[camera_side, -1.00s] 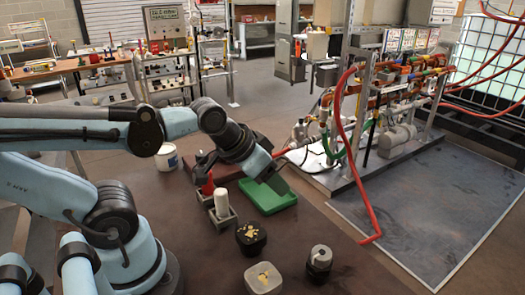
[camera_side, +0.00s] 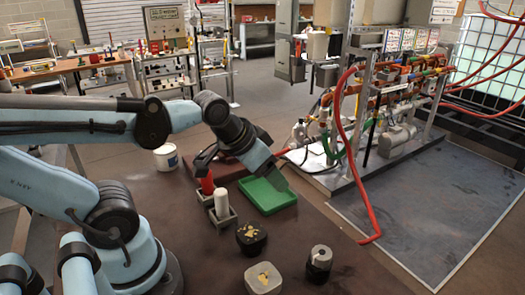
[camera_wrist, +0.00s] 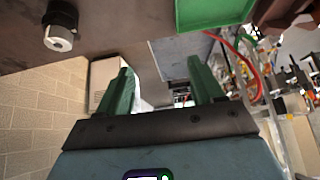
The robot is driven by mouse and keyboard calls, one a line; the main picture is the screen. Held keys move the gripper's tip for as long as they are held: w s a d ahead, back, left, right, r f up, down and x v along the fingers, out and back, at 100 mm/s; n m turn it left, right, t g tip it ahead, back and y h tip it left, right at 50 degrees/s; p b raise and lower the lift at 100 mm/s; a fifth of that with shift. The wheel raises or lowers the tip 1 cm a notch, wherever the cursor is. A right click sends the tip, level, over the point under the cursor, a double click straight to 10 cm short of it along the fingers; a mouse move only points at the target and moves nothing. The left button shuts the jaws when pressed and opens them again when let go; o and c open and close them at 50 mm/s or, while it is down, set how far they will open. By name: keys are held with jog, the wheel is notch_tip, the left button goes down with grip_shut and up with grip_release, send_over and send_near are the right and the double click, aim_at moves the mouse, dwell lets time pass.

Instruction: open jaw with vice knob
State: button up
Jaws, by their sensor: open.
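A dark red vice-like block (camera_side: 228,168) with a black curved part stands on the brown table, left of the green tray and partly behind my arm. Its knob and jaw are too small and too hidden to make out. My gripper (camera_side: 279,182) is over the green tray, to the right of this block. In the wrist view my gripper (camera_wrist: 163,80) has its two green fingers wide apart with nothing between them. A brownish-red part at the top right corner of the wrist view (camera_wrist: 285,10) may be the same block.
The green tray (camera_side: 290,203) lies under my gripper. Red and white cylinders stand in grey holders (camera_side: 223,218) left of it. A black pot (camera_side: 251,248), a grey block (camera_side: 264,289) and a black-and-silver cylinder (camera_side: 319,268) stand nearer. A white bucket (camera_side: 166,158) is behind.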

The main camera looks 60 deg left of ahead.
jog(key=w+a+r+g+y, duration=0.1)
jog(key=a+r+g, duration=0.1)
jog(key=a, duration=0.6)
jog(key=w+a+r+g, duration=0.1)
jog(key=a+g, duration=0.1)
jog(key=a, duration=0.6)
jog(key=g+h, duration=0.1)
jog(key=g, duration=0.2)
send_over(202, 153)
jog(key=shift+n, duration=0.3)
notch_tip(202, 153, down, 13)
jog(key=shift+s+d+r, duration=0.1)
jog(key=c, duration=1.1)
